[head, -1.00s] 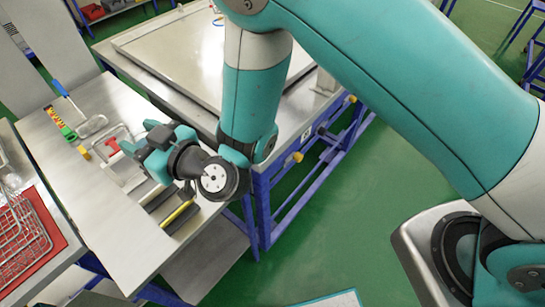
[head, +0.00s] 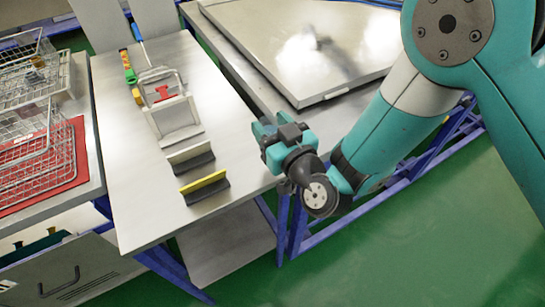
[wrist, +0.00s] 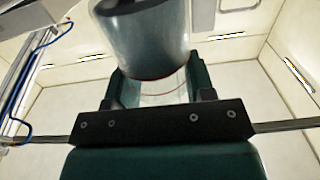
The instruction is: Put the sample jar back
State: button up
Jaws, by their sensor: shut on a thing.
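My gripper (head: 268,130) is off the right edge of the metal table in the head view, with my wrist and arm to its right. In the wrist view my gripper (wrist: 158,88) is shut on the sample jar (wrist: 145,45). The jar is a cylinder with a blue-grey upper part and a clear lower part, where a thin red line shows. The jaws are on either side of the clear part. In the head view I cannot make out the jar at the gripper.
A metal table (head: 135,205) holds a wire-handled frame with a red piece (head: 163,93), dark-faced blocks and a yellow-edged block (head: 204,188). Wire baskets (head: 35,145) stand at left on a red mat. A large metal plate (head: 260,50) lies on the right bench. Green floor is clear lower right.

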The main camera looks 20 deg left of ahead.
jog(key=shift+f+b, duration=0.5)
jog(key=shift+f, duration=2.3)
jog(key=shift+f, duration=0.2)
jog(key=o, duration=1)
jog(key=shift+r, duration=0.1)
jog(key=shift+r, duration=0.2)
jog(key=b+v, duration=0.5)
jog(key=v, duration=0.7)
jog(key=shift+f, duration=0.1)
